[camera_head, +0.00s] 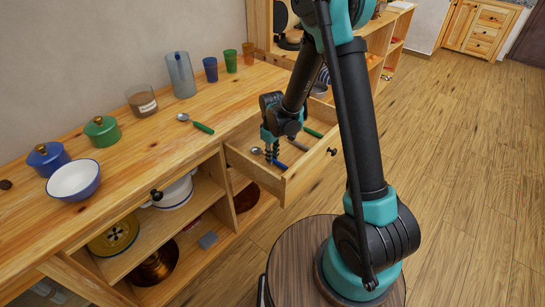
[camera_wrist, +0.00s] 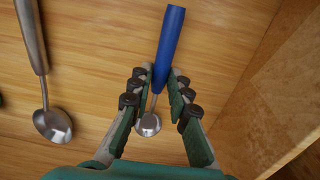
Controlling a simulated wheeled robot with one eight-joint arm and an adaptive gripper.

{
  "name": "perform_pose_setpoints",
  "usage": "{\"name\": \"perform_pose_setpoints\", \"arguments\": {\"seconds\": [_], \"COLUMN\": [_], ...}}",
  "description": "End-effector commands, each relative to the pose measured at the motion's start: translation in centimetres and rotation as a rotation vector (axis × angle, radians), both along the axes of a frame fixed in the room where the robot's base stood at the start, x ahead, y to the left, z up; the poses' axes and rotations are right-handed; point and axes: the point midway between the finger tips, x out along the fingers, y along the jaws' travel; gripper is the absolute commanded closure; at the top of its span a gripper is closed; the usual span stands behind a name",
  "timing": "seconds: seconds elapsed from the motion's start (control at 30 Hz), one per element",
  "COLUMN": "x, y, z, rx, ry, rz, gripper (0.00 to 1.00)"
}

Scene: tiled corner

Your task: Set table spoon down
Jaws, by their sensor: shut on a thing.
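A spoon with a blue handle (camera_wrist: 169,45) and a small metal bowl lies between the fingers of my gripper (camera_wrist: 157,95) in the wrist view. My gripper is shut on it near the lower end of the handle. In the head view my gripper (camera_head: 271,150) points down inside the open drawer (camera_head: 290,188), and the blue handle (camera_head: 279,164) shows beside the fingers. The spoon is in or just above the drawer; I cannot tell whether it touches the bottom.
A grey metal spoon (camera_wrist: 38,60) lies left of my gripper in the wrist view. A green-handled spoon (camera_head: 201,127) lies on the wooden counter (camera_head: 165,150), with a white-blue bowl (camera_head: 74,182), pots, a jar and cups around. The drawer wall (camera_wrist: 265,110) is close on the right.

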Motion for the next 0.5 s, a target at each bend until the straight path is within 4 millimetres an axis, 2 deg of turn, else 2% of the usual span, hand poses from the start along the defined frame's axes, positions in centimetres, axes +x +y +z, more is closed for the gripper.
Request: {"name": "perform_pose_setpoints", "arguments": {"seconds": [0.37, 0.4, 0.5], "x": [-0.01, -0.01, -0.01], "y": [-0.02, -0.02, -0.02], "z": [-0.35, -0.29, -0.28], "rx": [0.0, 0.0, 0.0], "ry": [0.0, 0.0, 0.0], "rz": [0.0, 0.0, 0.0], "gripper": [1.0, 0.78, 0.65]}}
